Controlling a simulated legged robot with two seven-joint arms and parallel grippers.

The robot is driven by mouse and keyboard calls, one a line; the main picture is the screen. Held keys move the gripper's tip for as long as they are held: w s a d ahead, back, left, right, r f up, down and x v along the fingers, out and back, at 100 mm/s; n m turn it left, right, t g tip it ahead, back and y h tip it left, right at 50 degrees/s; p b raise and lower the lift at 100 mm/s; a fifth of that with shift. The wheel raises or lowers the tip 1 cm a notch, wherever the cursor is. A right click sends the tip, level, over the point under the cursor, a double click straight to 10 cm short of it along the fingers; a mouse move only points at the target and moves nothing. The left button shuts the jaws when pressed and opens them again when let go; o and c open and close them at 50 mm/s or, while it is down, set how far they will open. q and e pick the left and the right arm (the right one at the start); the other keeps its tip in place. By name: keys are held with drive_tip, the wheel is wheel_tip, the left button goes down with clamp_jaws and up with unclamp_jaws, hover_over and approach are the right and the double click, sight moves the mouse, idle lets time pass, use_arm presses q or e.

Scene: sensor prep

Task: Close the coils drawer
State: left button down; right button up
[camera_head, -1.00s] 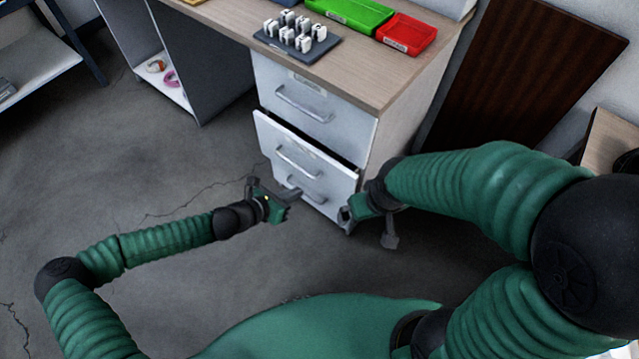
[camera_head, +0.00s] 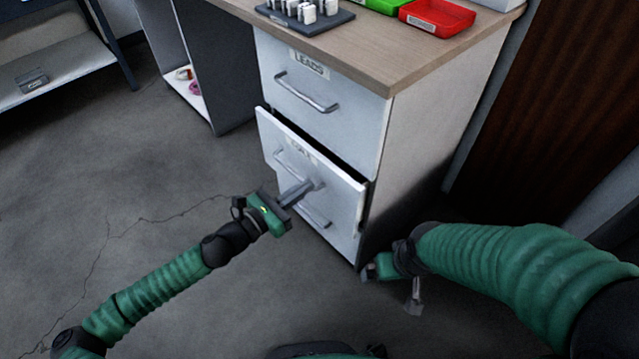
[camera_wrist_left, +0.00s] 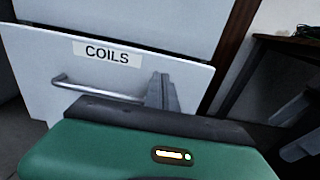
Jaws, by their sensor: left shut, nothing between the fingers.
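The coils drawer (camera_head: 343,208) is the white middle drawer of the desk. It stands partly open, with a dark gap along its top edge. Its COILS label (camera_wrist_left: 107,53) and bar handle (camera_wrist_left: 95,88) show in the left wrist view. My left gripper (camera_head: 313,185) is shut and empty, with its fingers in front of the drawer face, right of the handle. Its fingers also show in the left wrist view (camera_wrist_left: 163,90); I cannot tell whether they touch the face. My right gripper (camera_head: 414,298) hangs low, right of the desk's front corner; its jaw state is unclear.
The LEADS drawer (camera_head: 320,90) above is shut. The desk top (camera_head: 370,50) holds a dark rack (camera_head: 325,25) of small parts and a red tray (camera_head: 437,17). A shelf (camera_head: 60,75) stands at the far left. The floor before the desk is clear.

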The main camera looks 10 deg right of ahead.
sight(326, 170)
use_arm(q)
drive_tip(key=b+x, duration=0.2)
drive_tip(key=x, duration=0.2)
drive_tip(key=shift+w+d+f, duration=0.1)
drive_tip(key=shift+w+d, duration=0.05)
drive_tip(key=shift+w, duration=0.15)
drive_tip(key=shift+w+d, duration=0.1)
drive_tip(key=shift+d, duration=0.15)
use_arm(e)
drive_tip(key=f, duration=0.3)
drive_tip(key=shift+a, duration=0.2)
use_arm(q)
drive_tip(key=p+x, duration=0.1)
drive_tip(key=x, duration=0.3)
drive_tip(key=shift+w+a+r, duration=0.15)
drive_tip(key=shift+r, duration=0.15)
use_arm(e)
drive_tip(key=shift+s+a+r, duration=0.1)
drive_tip(key=shift+a+r, duration=0.25)
drive_tip(key=shift+r, duration=0.3)
